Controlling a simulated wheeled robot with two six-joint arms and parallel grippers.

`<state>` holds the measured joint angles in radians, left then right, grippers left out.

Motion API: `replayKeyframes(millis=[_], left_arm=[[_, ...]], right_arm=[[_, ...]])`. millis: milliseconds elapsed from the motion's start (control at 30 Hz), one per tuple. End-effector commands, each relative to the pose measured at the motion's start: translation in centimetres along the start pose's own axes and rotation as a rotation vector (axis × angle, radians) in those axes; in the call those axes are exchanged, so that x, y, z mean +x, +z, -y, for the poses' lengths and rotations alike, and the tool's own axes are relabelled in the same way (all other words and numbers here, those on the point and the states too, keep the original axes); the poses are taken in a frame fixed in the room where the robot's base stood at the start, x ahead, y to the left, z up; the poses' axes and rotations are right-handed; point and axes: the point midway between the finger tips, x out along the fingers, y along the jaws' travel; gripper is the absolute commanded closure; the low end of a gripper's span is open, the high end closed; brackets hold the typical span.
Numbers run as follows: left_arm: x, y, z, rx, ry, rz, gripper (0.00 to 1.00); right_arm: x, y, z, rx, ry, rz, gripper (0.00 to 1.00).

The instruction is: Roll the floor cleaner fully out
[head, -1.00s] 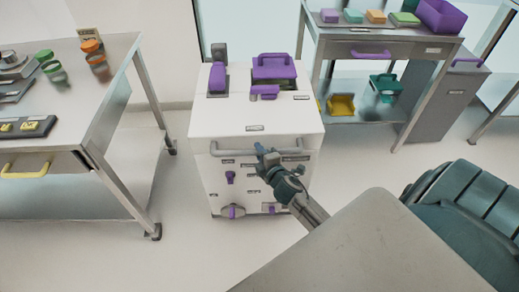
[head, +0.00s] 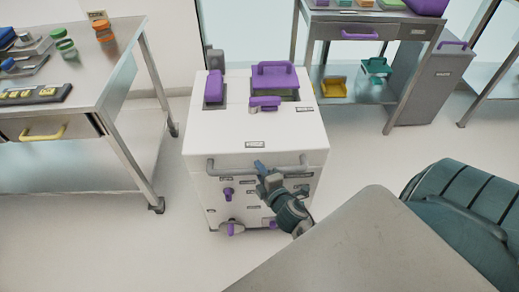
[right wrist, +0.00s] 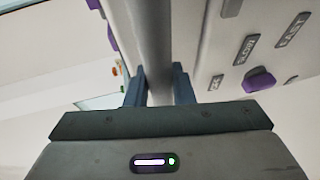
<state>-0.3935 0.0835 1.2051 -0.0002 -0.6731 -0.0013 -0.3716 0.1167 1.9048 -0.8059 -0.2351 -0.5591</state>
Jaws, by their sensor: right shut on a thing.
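The floor cleaner (head: 225,135) is a white boxy cart with purple lids and knobs and a grey bar handle (head: 225,168) across its front. It stands upright on the floor in the middle of the head view. My right gripper (head: 260,168) is shut on the handle near its middle. In the right wrist view, the two fingers (right wrist: 158,85) sit on either side of the handle bar (right wrist: 155,40). My left gripper is not in view.
A steel table (head: 125,105) with jars and trays stands to the left of the cleaner. A steel shelf table (head: 330,36) and a grey cabinet (head: 435,85) stand behind on the right. Bare floor (head: 90,240) lies at the front left.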

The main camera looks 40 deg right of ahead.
Motion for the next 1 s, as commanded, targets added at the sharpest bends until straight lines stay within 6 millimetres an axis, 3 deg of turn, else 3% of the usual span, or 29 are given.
replayKeyframes(millis=[167, 600, 633, 733, 1000], left_arm=[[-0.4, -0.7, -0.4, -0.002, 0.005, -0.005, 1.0], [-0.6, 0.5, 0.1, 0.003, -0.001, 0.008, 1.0], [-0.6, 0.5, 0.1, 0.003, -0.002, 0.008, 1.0], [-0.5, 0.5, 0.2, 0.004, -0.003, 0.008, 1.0], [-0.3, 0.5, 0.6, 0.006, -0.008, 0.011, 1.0]], right_arm=[[-1.1, -0.4, 0.5, 0.0, -0.004, 0.001, 1.0], [-1.5, -0.6, 0.6, 0.002, -0.006, 0.0, 1.0], [-1.5, -0.5, 0.7, 0.002, -0.006, 0.0, 0.74], [-1.4, -0.5, 0.6, 0.001, -0.006, 0.0, 0.57], [-1.4, -0.6, 0.4, 0.0, -0.002, 0.0, 0.57]])
